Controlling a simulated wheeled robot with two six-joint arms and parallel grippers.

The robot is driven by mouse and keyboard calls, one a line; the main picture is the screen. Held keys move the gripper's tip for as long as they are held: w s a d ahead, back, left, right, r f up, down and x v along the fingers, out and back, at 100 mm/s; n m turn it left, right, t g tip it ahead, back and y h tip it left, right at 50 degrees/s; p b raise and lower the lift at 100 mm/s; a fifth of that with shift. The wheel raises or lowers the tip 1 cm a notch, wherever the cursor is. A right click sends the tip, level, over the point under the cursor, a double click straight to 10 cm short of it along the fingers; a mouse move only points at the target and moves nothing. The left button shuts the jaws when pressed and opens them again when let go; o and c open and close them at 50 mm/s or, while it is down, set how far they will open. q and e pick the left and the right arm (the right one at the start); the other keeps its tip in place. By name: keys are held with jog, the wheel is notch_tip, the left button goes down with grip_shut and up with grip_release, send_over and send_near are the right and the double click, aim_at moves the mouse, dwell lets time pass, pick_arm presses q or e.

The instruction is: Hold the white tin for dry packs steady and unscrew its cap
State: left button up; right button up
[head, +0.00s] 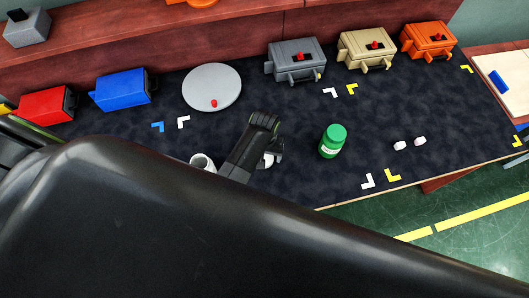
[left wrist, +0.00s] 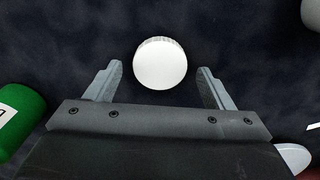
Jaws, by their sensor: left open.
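The white tin (left wrist: 160,65) shows from above in the left wrist view as a round white top with a ridged edge. My left gripper (left wrist: 160,78) is open, with one finger on each side of the tin's top and a gap on both sides. In the head view my left gripper (head: 274,150) hides most of the tin; only a small white part (head: 268,160) shows beside it. The height of the fingers against the cap cannot be told. My right gripper is not in view.
A green bottle (head: 332,141) stands right of my left gripper, and a white cylinder (head: 203,162) stands to its left. A grey disc (head: 212,87) and several coloured boxes line the back. My dark arm covers the front.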

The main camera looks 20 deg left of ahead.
aim_at(265, 157)
pick_arm(q)
notch_tip(265, 157, up, 10)
jog(key=p, duration=0.6)
jog(key=shift+r, duration=0.25)
